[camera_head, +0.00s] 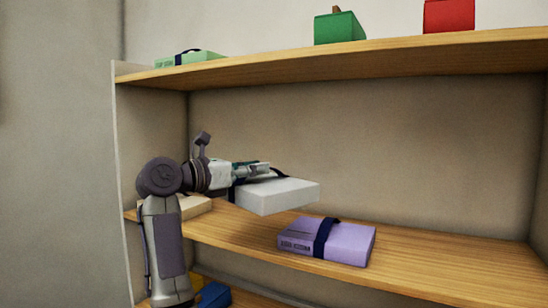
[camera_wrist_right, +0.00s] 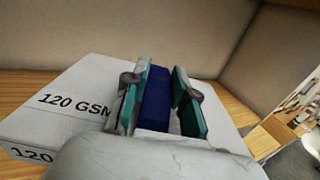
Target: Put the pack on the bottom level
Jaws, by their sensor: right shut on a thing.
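My right gripper (camera_head: 262,171) is shut on the dark blue band (camera_wrist_right: 156,98) of a white pack (camera_head: 284,195). In the right wrist view the white pack (camera_wrist_right: 60,112) shows "120 GSM" printed on it, and the teal fingers stand on either side of the band. The pack is about level and appears to be held a little above the middle shelf (camera_head: 420,262); its exact gap cannot be told. Only a small part of the bottom level (camera_head: 245,298) shows at the lower edge of the head view. My left gripper is not in view.
A purple pack (camera_head: 345,243) lies on the middle shelf, right of the held pack. A cream pack (camera_head: 196,207) lies behind my arm. The top shelf (camera_head: 290,66) bears a light green pack (camera_head: 195,58), a green box (camera_head: 339,28) and a red box (camera_head: 449,16). A blue thing (camera_head: 213,296) sits low down.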

